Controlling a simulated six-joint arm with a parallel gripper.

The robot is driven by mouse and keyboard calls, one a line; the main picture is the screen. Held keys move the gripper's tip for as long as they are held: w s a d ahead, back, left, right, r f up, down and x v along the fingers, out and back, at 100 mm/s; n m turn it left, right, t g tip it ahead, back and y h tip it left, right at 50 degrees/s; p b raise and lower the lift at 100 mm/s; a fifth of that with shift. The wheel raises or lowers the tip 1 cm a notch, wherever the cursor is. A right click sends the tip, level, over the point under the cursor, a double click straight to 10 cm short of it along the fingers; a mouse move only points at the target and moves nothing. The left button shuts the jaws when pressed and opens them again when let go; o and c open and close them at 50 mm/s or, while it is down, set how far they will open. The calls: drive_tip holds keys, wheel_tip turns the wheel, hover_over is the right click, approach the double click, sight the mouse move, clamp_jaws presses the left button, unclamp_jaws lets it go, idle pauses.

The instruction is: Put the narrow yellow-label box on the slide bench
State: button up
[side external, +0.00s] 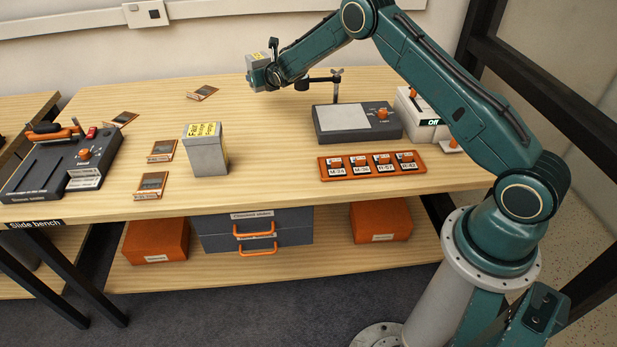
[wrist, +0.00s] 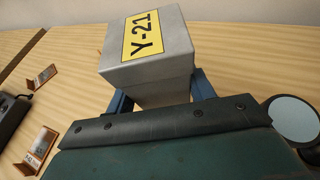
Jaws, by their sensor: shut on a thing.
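My gripper (side external: 264,77) is shut on a grey box (side external: 257,59) with a yellow label, near the back of the wooden bench. The wrist view shows this box (wrist: 150,65) between the blue fingers, with "Y-21" on its yellow label; its lower part is hidden by the gripper. Whether it clears the bench top cannot be told. A second grey box (side external: 208,158) with a yellow label on top stands upright on the bench, in front and left of my gripper. A "Slide bench" sign (side external: 35,224) is on the left front edge of the bench top (side external: 265,180).
A dark slide device (side external: 62,165) fills the bench's left end, with several small slide holders (side external: 152,185) beside it. A grey light panel (side external: 356,122) and orange tray (side external: 372,165) are at right. Bare wood surrounds the standing box. Orange boxes (side external: 381,222) and grey drawers (side external: 258,228) sit below.

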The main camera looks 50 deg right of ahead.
drive_tip(key=shift+f, duration=4.05)
drive_tip(key=shift+f, duration=0.1)
drive_tip(key=o, duration=1.1)
drive_tip(key=shift+f, duration=0.1)
drive_tip(key=shift+r, duration=0.2)
drive_tip(key=shift+s+a, duration=0.1)
drive_tip(key=shift+v, duration=5.9)
